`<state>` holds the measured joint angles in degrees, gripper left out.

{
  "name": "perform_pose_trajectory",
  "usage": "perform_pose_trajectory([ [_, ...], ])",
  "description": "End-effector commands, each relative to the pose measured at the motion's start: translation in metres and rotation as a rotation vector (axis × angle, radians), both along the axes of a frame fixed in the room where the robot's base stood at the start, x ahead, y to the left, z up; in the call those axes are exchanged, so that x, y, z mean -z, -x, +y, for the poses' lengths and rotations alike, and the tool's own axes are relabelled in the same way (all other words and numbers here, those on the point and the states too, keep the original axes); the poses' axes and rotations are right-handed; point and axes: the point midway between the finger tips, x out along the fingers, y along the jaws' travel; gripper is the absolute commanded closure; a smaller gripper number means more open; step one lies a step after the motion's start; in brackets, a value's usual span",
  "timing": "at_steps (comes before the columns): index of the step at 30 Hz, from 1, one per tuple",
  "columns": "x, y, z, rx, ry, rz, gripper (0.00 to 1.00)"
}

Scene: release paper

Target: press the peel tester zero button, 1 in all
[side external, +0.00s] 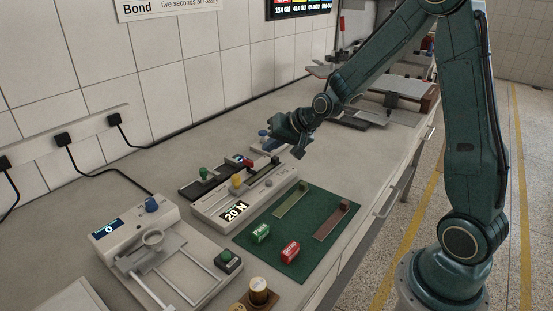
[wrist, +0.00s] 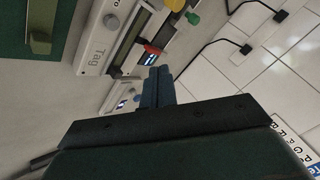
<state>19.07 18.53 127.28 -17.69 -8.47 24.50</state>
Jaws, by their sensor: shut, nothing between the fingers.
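My gripper (side external: 299,154) is shut and empty, held above the bench beyond the row of instruments in the side view. Its closed fingers (wrist: 158,88) show in the wrist view, with nothing between them. A long white instrument (side external: 208,212) with a "20 N" label and a yellow knob (side external: 236,181) stands nearer the camera. Beside it, a dark unit carries a green knob (side external: 203,173) and a red part (side external: 245,162). I cannot tell which of these is the peel tester's zero button.
A white device (side external: 108,240) with a lit display and blue knob stands front left. A green mat (side external: 262,212) holds a green block (side external: 261,232), a red block (side external: 290,251) and two strips. The tiled wall bounds the bench.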

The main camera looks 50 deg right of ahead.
Motion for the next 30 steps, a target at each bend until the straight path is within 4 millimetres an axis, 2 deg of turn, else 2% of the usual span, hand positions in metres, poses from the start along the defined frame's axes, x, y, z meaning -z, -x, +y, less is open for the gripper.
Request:
perform_pose_trajectory([
  [21,0.066,0.000,0.000,0.001,0.000,0.003,1.00],
  [30,0.082,0.000,0.000,0.000,0.000,0.001,1.00],
])
